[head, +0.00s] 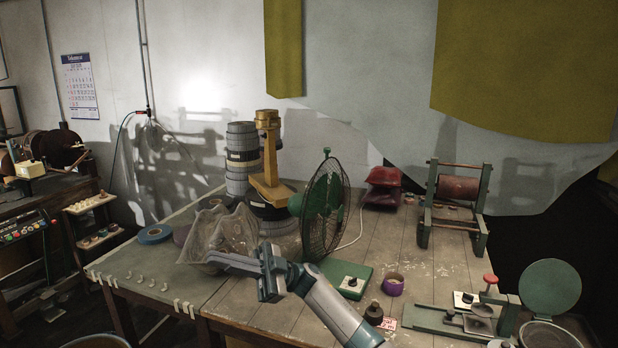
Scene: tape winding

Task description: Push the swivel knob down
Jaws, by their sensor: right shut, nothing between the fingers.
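A green desk fan with a round wire cage (326,208) stands on the wooden table, its motor housing (296,204) at the cage's left. A small dark green knob-like part (327,152) sticks up at the cage's top; I cannot tell whether it is the swivel knob. The green fan base (336,275) carries a dark dial (349,282) on a white plate. My right gripper (208,258) is shut and empty, pointing left. In the picture it lies below and left of the fan, apart from the knob-like part. My left gripper is out of view.
A translucent, crumpled-looking container (222,234) lies around the right gripper's fingertips in the picture. Stacked grey reels (241,150) and a yellow stand (268,150) are behind. A purple tape roll (392,285) and a green press (470,318) are at right. The table's front left is mostly clear.

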